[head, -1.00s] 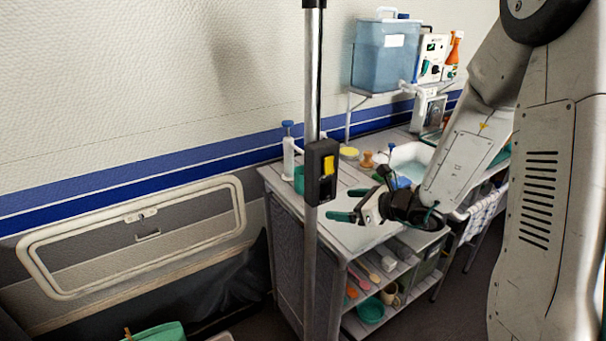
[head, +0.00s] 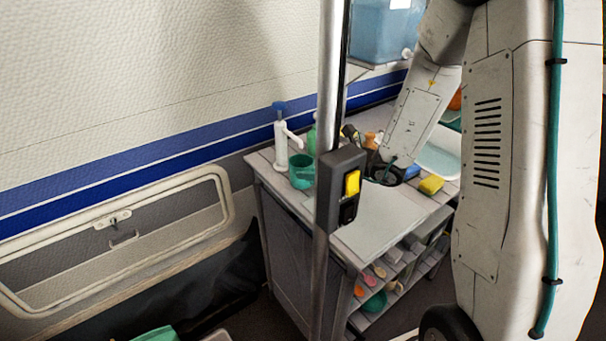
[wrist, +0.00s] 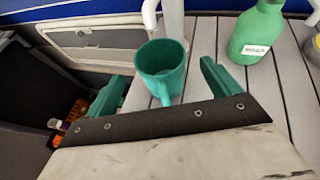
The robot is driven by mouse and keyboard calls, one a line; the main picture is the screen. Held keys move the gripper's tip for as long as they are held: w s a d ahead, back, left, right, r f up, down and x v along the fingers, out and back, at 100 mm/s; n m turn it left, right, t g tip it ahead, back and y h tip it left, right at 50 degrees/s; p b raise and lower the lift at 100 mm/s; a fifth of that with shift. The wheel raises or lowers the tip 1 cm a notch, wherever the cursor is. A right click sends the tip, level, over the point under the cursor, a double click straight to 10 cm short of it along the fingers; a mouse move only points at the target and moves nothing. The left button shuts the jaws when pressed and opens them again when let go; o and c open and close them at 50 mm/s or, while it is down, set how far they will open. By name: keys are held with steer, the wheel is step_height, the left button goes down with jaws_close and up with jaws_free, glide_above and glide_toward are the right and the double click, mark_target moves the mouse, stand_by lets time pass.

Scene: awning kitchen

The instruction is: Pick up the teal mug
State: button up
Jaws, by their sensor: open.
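The teal mug (head: 301,172) stands upright on the left part of the grey slatted counter, beside a white pump dispenser. In the wrist view the teal mug (wrist: 161,70) is ahead of my gripper (wrist: 162,90), between its two teal fingers, with its handle turned toward me. The fingers are spread apart with nothing clasped. I cannot tell how far the fingertips are from the mug. In the head view my gripper is mostly hidden behind the arm and the pole.
The white pump dispenser (head: 281,140) stands close behind the mug. A green bottle (wrist: 257,32) is to its right. A yellow sponge (head: 431,184) lies near the sink. A metal pole (head: 329,90) crosses the head view. The counter's left edge is near the mug.

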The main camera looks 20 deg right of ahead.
mark_target(312, 165)
steer(key=x, duration=0.3)
steer(key=shift+w+f, duration=0.15)
steer(key=shift+w, duration=0.05)
steer(key=shift+c, duration=0.3)
steer(key=c, duration=1)
steer(key=shift+c, duration=0.2)
steer(key=shift+r, duration=0.2)
steer(key=r, duration=0.3)
steer(key=shift+s+d+r, duration=0.1)
steer(key=shift+s+d, duration=0.1)
steer(key=shift+s, duration=0.05)
steer(key=s+d, duration=1)
steer(key=s, duration=0.4)
steer(key=shift+d, duration=0.2)
